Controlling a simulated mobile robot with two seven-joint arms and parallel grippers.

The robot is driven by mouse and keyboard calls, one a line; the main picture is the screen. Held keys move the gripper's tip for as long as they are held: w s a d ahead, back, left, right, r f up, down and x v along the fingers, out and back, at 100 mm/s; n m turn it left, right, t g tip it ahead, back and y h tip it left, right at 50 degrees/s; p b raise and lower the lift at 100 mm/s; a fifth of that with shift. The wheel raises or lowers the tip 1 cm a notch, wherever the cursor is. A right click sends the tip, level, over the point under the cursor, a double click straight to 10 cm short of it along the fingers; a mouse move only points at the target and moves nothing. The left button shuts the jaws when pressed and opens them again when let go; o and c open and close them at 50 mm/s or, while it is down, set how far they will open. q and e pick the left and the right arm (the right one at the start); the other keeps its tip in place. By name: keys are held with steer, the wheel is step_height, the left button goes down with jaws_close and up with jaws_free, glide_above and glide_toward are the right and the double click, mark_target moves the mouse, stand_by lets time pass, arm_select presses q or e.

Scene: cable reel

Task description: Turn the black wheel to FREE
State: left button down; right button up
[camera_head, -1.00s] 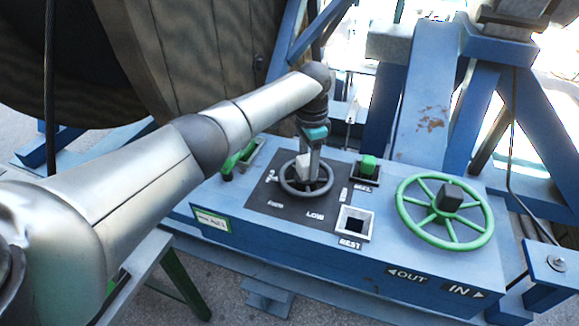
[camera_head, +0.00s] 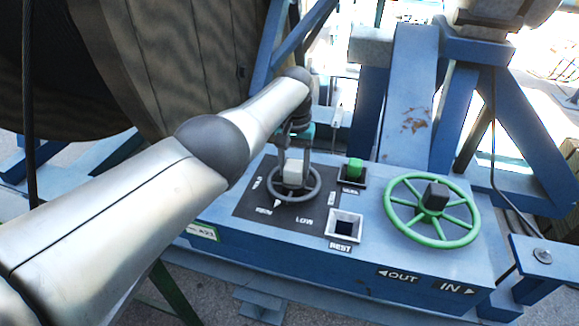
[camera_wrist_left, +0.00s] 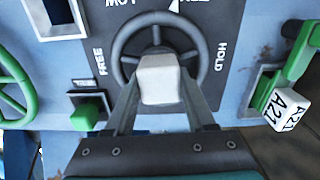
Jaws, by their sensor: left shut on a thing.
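The black wheel (camera_head: 292,199) lies flat on a dark plate on the blue console, with a pale grey block (camera_head: 294,172) standing at its hub. My left gripper (camera_head: 295,160) comes down from above and is shut on this block. In the left wrist view the gripper (camera_wrist_left: 161,85) has one finger on each side of the block. The wheel's rim (camera_wrist_left: 119,45) shows there, with FREE (camera_wrist_left: 99,62) on its left and HOLD (camera_wrist_left: 221,56) on its right. A white pointer (camera_wrist_left: 175,6) is at the top, between those labels, beside partly cut-off lettering. My right gripper is not in view.
A green spoked wheel (camera_head: 388,197) stands right of the black wheel. A green button (camera_head: 355,165) and a square REST socket (camera_head: 345,224) lie between them. A green lever with a white A21 tag (camera_wrist_left: 283,108) shows in the left wrist view.

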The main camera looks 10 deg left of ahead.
arm_select(q)
steer(key=n+p, duration=0.1)
steer(key=n, duration=0.3)
steer(key=shift+r+n, duration=0.1)
steer(key=shift+n, duration=0.2)
steer(key=n, duration=0.5)
steer(key=shift+a, duration=0.15)
steer(key=n, duration=0.5)
steer(key=shift+a+n, duration=0.1)
steer(key=shift+n, duration=0.3)
steer(key=n, duration=0.5)
steer(key=shift+s, duration=0.15)
steer(key=shift+n, duration=0.4)
steer(key=c, duration=0.7)
jaws_free()
steer(key=o, duration=0.5)
steer(key=shift+s, duration=0.1)
steer(key=shift+c, duration=0.2)
